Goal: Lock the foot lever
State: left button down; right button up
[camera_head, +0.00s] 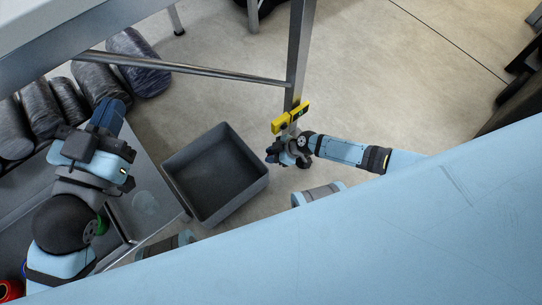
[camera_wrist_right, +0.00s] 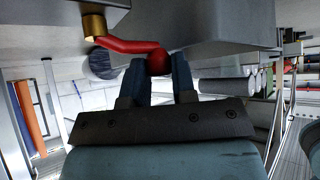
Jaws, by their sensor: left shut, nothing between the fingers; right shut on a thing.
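A red lever with a ball knob (camera_wrist_right: 158,62) shows in the right wrist view, bent out from a brass-coloured pivot (camera_wrist_right: 94,27). My right gripper (camera_wrist_right: 158,76) is shut on the ball knob, with one dark blue finger on each side of it. In the head view, my right gripper (camera_head: 273,153) is low beside a steel table leg, just below a yellow part (camera_head: 291,117) on that leg. I cannot make out the red lever in the head view. My left gripper (camera_head: 107,116) is shut and empty at the left, above a grey surface.
An empty grey bin (camera_head: 215,172) stands on the floor left of my right gripper. The steel leg (camera_head: 299,50) and a crossbar (camera_head: 190,69) are close to the right arm. Dark wrapped rolls (camera_head: 139,62) lie at the upper left. Floor right of the leg is clear.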

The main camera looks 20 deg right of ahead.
jog(key=shift+s+d+f, duration=0.1)
jog(key=shift+s, duration=0.05)
jog(key=o, duration=0.9)
jog(key=shift+d+r, duration=0.2)
jog(key=shift+r, duration=0.1)
pick_arm(q)
jog(key=s+n+p, duration=0.1)
jog(key=p, duration=0.1)
jog(key=s+d+f+n+g+y+p, duration=0.1)
jog(key=n+p, duration=0.1)
jog(key=p, duration=0.1)
jog(key=shift+d+g, duration=0.2)
jog(key=shift+g, duration=0.1)
pick_arm(e)
jog(key=v, duration=1.3)
pick_arm(q)
jog(key=shift+r, duration=0.15)
pick_arm(e)
jog(key=shift+s, duration=0.1)
jog(key=shift+d, duration=0.1)
